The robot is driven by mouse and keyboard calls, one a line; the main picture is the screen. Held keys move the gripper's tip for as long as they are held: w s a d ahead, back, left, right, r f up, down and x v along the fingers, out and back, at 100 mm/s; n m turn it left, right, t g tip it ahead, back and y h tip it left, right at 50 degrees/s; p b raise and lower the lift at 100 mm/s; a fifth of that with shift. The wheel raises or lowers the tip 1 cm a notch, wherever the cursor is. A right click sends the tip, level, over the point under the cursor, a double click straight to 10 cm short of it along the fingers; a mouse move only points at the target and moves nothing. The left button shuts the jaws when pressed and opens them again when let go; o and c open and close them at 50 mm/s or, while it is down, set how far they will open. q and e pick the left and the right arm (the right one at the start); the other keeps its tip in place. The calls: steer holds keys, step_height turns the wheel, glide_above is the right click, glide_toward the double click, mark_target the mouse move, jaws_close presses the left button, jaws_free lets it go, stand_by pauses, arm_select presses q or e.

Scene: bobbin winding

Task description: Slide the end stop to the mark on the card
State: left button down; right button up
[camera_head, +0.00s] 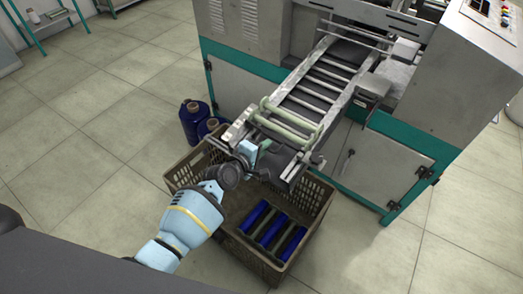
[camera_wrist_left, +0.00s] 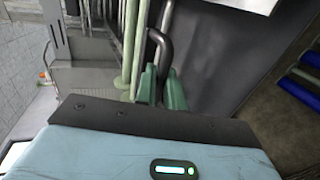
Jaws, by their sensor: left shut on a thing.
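The end stop (camera_head: 290,126) looks like a pale green tubular frame across the lower part of the sloping roller chute. Its green tubes (camera_wrist_left: 134,45) also stand upright in the left wrist view. My left gripper (camera_head: 263,146) is at the chute's lower left side, beside the frame. In the left wrist view its green fingers (camera_wrist_left: 161,88) are shut on a dark curved handle (camera_wrist_left: 159,42) next to the tubes. A pale piece (camera_head: 233,131) on the chute's left rail may be the card; no mark can be made out. My right gripper is not in view.
A brown crate (camera_head: 323,199) stands below the chute's end, with several blue bobbins (camera_head: 273,232) in it. Blue thread cones (camera_head: 194,122) stand on the floor left of the chute. The machine (camera_head: 240,90) fills the back right. Tiled floor is free at the left.

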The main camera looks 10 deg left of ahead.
arm_select(q)
steer(key=shift+w+d+r+b, duration=0.15)
steer(key=shift+w+d, duration=0.1)
steer(key=shift+w, duration=0.3)
steer(key=shift+w+d+r+b, duration=0.15)
steer(key=shift+w+d, duration=0.15)
steer(key=shift+w, duration=0.25)
steer(key=shift+w+d+b, duration=0.15)
steer(key=shift+w+d, duration=0.1)
steer(key=shift+w, duration=0.3)
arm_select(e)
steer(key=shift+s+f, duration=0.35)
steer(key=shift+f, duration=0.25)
arm_select(q)
steer(key=c, duration=0.8)
jaws_free()
steer(key=shift+p+v, duration=0.8)
steer(key=shift+v, duration=0.4)
steer(key=p, duration=0.3)
glide_toward(272, 139)
steer(key=shift+w+d+f, duration=0.1)
steer(key=shift+w, duration=0.25)
steer(key=shift+w+d+f, duration=0.15)
steer(key=shift+w, duration=0.15)
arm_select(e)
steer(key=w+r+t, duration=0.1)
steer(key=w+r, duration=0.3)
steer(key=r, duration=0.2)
